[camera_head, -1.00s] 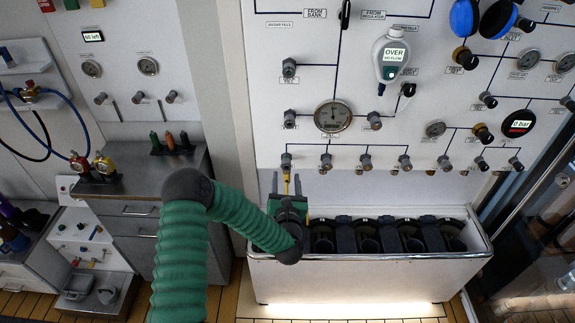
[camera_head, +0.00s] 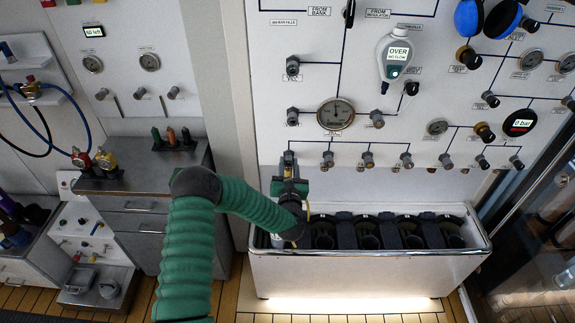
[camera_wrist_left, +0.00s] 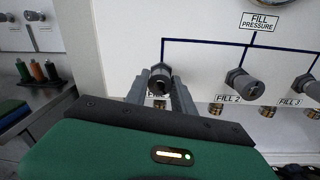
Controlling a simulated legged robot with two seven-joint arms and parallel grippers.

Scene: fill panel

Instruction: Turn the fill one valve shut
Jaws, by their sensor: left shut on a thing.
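The fill one valve (camera_head: 288,156) is the leftmost grey knob of the lower row on the white panel. In the left wrist view its dark knob (camera_wrist_left: 158,78) sits between the two grey fingers. My left gripper (camera_head: 288,168) reaches up from below, shut on this knob, and it also shows in the left wrist view (camera_wrist_left: 160,92). The label under the knob is mostly hidden by the fingers.
The fill 2 knob (camera_wrist_left: 243,84) and fill 3 knob (camera_wrist_left: 304,84) are to the right, clear of the fingers. A white-walled trough (camera_head: 370,271) with dark cylinder bays stands below the panel. A grey cabinet (camera_head: 140,192) stands to the left.

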